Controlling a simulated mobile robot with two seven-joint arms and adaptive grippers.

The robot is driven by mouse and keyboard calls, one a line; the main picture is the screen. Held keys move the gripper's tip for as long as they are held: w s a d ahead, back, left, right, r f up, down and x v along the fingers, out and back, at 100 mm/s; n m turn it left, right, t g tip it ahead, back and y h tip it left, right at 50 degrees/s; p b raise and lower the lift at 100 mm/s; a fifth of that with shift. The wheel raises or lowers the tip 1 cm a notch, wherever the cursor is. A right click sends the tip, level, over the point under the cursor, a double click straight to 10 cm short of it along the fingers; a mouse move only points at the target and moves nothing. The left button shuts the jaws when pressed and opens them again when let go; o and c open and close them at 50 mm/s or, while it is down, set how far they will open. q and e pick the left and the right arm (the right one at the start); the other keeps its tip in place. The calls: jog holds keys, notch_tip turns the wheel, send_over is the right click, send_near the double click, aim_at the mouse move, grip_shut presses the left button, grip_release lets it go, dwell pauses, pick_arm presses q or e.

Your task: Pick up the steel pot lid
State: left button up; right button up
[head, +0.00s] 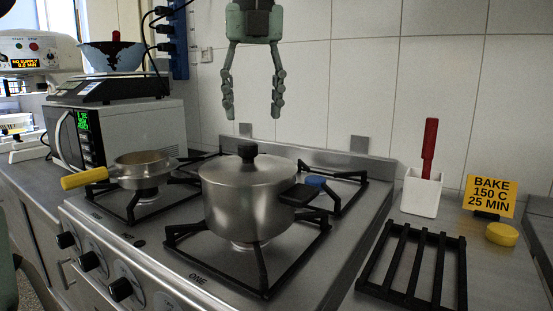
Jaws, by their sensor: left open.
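The steel pot lid (222,172) sits on the steel pot (237,212), with a black knob (247,152) on top. The pot stands on the front burner grate and has a black side handle on its right. My left gripper (252,108) hangs from the top of the head view, fingers pointing down and spread apart, with nothing between them. In the picture its fingertips are above the lid's knob and apart from it. How far it is from the lid in depth is hard to tell. My right gripper is not in view.
A small pan (145,172) with a yellow handle is on the left burner. A blue item (315,182) lies behind the pot's handle. A white holder (421,192) with a red-handled tool, a black rack (415,262) and a yellow sign (490,195) are at right. A microwave (130,130) stands at left.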

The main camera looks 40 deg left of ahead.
aim_at(248, 144)
pick_arm(q)
jog(key=f, duration=0.2)
jog(key=a+f, duration=0.1)
jog(key=f, duration=0.3)
jog(key=shift+a+f, duration=0.15)
jog(key=shift+a, duration=0.2)
jog(key=shift+w+f, duration=0.15)
jog(key=shift+f, duration=0.4)
jog(key=shift+c, duration=0.9)
jog(key=c, duration=0.7)
grip_shut()
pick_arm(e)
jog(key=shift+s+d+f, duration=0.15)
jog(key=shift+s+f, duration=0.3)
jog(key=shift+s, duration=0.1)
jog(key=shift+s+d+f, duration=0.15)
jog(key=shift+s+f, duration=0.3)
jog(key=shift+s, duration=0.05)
